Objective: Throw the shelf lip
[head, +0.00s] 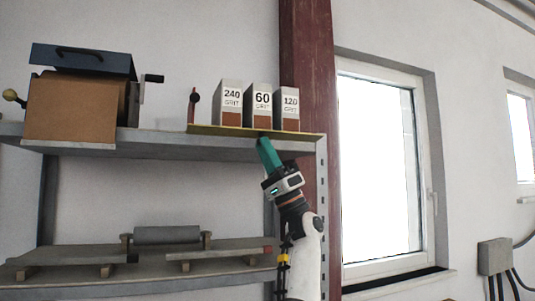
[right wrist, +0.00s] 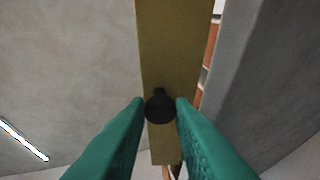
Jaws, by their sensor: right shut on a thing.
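The shelf lip (head: 215,131) is an olive-yellow strip along the front edge of the upper shelf, below the grit boxes. It also shows in the right wrist view (right wrist: 168,50) as a long bar with a dark round knob (right wrist: 160,106) on it. My right gripper (head: 264,141) reaches up from below to the lip. Its teal fingers are shut on the knob, one on each side. My left gripper is not in view.
Grit boxes marked 240 (head: 230,103), 60 (head: 262,105) and 120 (head: 287,108) stand behind the lip. A small dark red-topped object (head: 193,106) stands left of them. A brown box (head: 70,108) with a blue case (head: 82,60) is further left. A lower shelf holds a grey roller (head: 167,235).

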